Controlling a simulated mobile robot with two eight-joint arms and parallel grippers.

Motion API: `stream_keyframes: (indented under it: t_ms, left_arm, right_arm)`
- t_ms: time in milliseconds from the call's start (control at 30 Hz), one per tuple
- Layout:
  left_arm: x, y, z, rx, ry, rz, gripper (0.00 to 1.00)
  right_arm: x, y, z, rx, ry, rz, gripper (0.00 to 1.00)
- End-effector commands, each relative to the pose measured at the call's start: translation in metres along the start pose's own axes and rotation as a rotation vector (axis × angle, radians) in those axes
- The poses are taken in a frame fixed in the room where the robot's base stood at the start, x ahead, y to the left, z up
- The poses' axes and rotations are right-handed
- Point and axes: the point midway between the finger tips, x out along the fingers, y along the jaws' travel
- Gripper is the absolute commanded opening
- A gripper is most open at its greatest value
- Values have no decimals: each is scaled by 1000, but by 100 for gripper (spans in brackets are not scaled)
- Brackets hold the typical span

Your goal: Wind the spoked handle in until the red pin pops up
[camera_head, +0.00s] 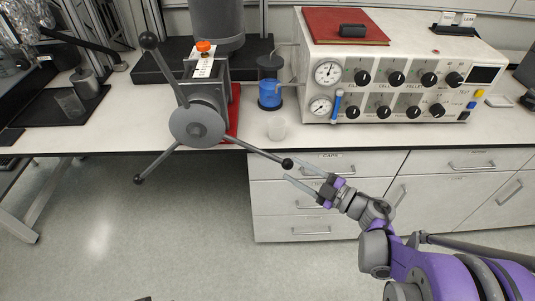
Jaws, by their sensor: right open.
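The spoked handle (197,124) has a grey round hub and three spokes with black ball ends. One spoke points up-left, one down-left and one right and slightly down. It is on the front of a grey press body with a red side part (234,112). An orange-red cap (203,46) sits on top, above a white label; I cannot tell whether it is the red pin. My right gripper (291,169) is open, its fingertips close to the ball of the right spoke (287,163). Contact cannot be told. My left gripper is out of view.
A white control box (400,60) with dials and knobs stands right of the press, with a red book (345,26) on top. Drawers are below the bench (400,141).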

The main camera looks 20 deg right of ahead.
Motion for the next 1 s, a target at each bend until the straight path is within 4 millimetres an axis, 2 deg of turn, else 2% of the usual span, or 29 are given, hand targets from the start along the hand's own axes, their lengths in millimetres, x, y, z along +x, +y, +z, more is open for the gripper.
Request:
stream_keyframes:
  t_ms: [167, 400, 600, 733, 1000]
  left_arm:
    - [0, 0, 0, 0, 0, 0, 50]
    - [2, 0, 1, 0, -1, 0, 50]
    - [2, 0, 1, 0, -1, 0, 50]
    - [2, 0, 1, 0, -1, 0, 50]
    - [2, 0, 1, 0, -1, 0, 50]
  right_arm:
    - [22, -1, -1, 1, 6, -6, 50]
    - [69, -1, -2, 1, 6, -5, 50]
    - [96, -1, -1, 0, 4, -3, 50]
    - [104, 0, -1, 0, 3, -1, 50]
    - [106, 0, -1, 0, 2, -1, 50]
